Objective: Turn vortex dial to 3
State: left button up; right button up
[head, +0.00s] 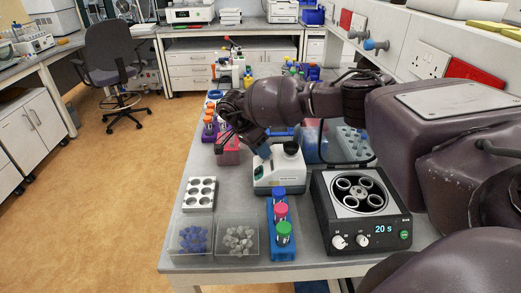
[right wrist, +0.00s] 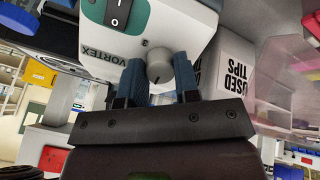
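The vortex mixer (head: 279,176), white with a teal-green panel, stands on the bench left of the black centrifuge. In the right wrist view its grey dial (right wrist: 160,66) shows close up, with a dark pointer line, beside the printed word VORTEX and a black rocker switch (right wrist: 115,12). In the head view my right gripper (head: 262,150) is at the mixer's far left side, and the dial is hidden. My left gripper is out of view.
A black centrifuge (head: 360,238) reading 20 s is right of the mixer. A blue rack (head: 284,246) with capped tubes stands in front. A white USED TIPS box (right wrist: 235,62) is close to the right finger. Clear trays (head: 237,253) and a white rack (head: 199,194) lie left.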

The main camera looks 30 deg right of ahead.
jog(key=shift+c, duration=1.4)
